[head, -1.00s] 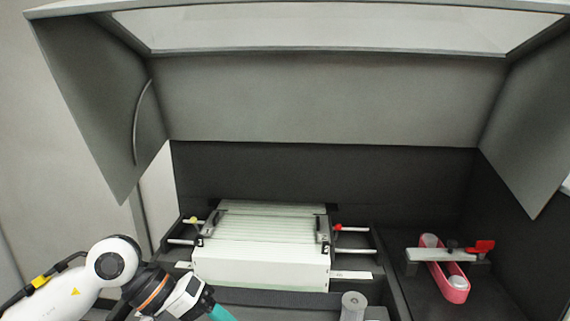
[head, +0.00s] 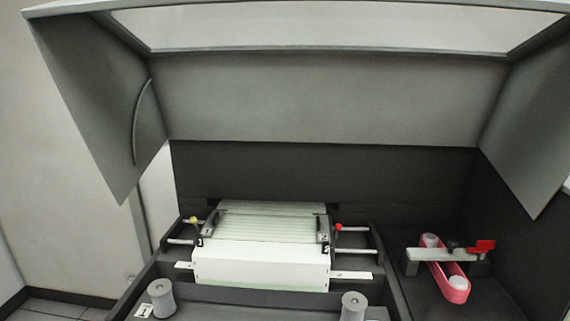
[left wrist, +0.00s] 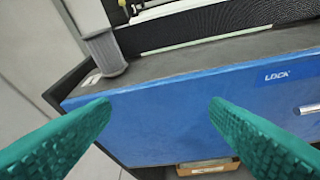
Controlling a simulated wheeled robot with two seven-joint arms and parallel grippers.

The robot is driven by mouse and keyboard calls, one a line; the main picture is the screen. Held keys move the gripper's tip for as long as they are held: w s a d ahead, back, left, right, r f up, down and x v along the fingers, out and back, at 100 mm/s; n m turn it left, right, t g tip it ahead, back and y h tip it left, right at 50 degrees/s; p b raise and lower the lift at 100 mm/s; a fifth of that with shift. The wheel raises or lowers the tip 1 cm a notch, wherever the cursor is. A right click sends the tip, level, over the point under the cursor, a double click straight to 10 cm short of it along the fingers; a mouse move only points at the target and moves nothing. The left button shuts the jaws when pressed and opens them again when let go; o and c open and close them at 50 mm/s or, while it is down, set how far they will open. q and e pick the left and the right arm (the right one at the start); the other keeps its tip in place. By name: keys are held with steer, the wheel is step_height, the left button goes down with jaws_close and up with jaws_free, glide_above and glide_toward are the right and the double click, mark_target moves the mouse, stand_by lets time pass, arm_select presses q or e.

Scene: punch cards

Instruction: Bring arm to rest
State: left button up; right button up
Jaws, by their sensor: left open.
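My left gripper (left wrist: 158,112) shows in the left wrist view as two teal ridged fingers. They are wide apart with nothing between them. Beyond them is the blue front panel (left wrist: 170,105) of the machine, marked LOCK at the right. In the head view neither of my arms shows. The head view has the machine's card stack (head: 262,265), a white block lying in the middle of the dark bed.
A raised grey hood (head: 320,100) hangs over the machine. Grey cylinders (head: 162,298) and (head: 353,306) stand at the front corners. A pink belt (head: 447,283) with a red-tipped lever (head: 482,247) is at the right. Open floor (head: 50,306) shows at the lower left.

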arm_select(q)
steer(key=s+f+g, duration=0.5)
steer(key=s+f, duration=0.2)
steer(key=s, duration=0.2)
steer(key=s+f+g, duration=0.5)
steer(key=s+f, duration=0.1)
steer(key=s, duration=0.3)
step_height(320, 180, down, 26)
steer(key=s+g, duration=0.1)
steer(key=s, duration=0.1)
steer(key=s+a+f, duration=0.1)
steer(key=s+f, duration=0.6)
steer(key=f, duration=0.1)
steer(key=s+a+f+g, duration=0.1)
steer(key=s+a+f, duration=0.1)
steer(key=s+f, duration=0.5)
steer(key=shift+s+a+f, duration=0.25)
steer(key=shift+s+f, duration=0.1)
steer(key=shift+s, duration=0.45)
steer(key=shift+c, duration=0.5)
